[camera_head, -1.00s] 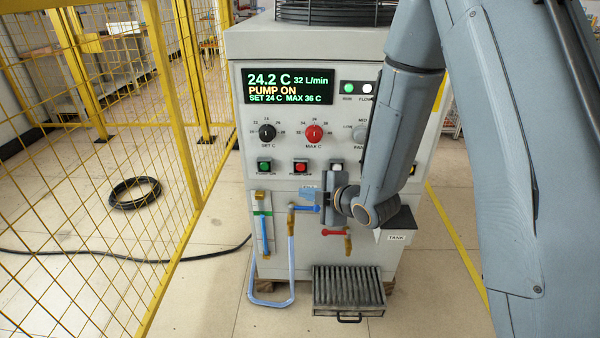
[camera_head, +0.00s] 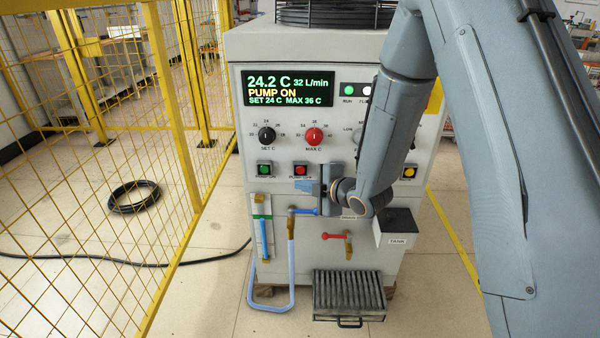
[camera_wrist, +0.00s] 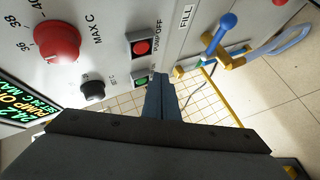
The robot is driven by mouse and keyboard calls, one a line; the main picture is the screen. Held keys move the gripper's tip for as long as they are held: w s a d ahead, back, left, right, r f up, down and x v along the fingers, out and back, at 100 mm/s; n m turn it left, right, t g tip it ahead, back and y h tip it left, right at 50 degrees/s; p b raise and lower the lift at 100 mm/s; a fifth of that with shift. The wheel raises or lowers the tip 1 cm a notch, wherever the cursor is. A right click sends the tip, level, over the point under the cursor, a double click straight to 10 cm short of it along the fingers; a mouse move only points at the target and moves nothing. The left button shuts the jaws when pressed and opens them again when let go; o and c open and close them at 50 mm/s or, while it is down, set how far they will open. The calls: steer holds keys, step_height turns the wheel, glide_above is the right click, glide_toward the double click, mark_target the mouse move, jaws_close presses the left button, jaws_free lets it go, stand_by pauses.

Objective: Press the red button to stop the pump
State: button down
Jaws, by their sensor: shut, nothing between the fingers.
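The red button (camera_head: 300,169) sits in a dark square housing on the grey cabinet front, below the red MAX C knob. In the wrist view the red button (camera_wrist: 141,47) has the label PUMP OFF beside it. The green button (camera_head: 264,169) is to its left, and the green button also shows in the wrist view (camera_wrist: 139,76). My gripper (camera_head: 307,188) is shut and empty, just below the red button in the head view. In the wrist view my gripper's blue fingertips (camera_wrist: 153,82) appear apart from the red button. The display (camera_head: 288,87) reads PUMP ON.
A blue-handled valve (camera_head: 303,211) with a light blue hose is just below my gripper. A red-handled valve (camera_head: 337,236) and the TANK box (camera_head: 398,226) are lower right. A yellow mesh fence (camera_head: 90,200) stands left. A drain grate (camera_head: 348,292) is at the cabinet's foot.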

steer(key=shift+w+d+b, duration=0.1)
steer(key=shift+w+b, duration=0.25)
steer(key=shift+w, duration=1.55)
steer(key=shift+w, duration=0.1)
stand_by(0.5)
steer(key=shift+w, duration=0.35)
steer(key=shift+w, duration=0.45)
stand_by(0.9)
steer(key=shift+s, duration=0.9)
steer(key=shift+s+p, duration=0.35)
steer(key=shift+s, duration=2.15)
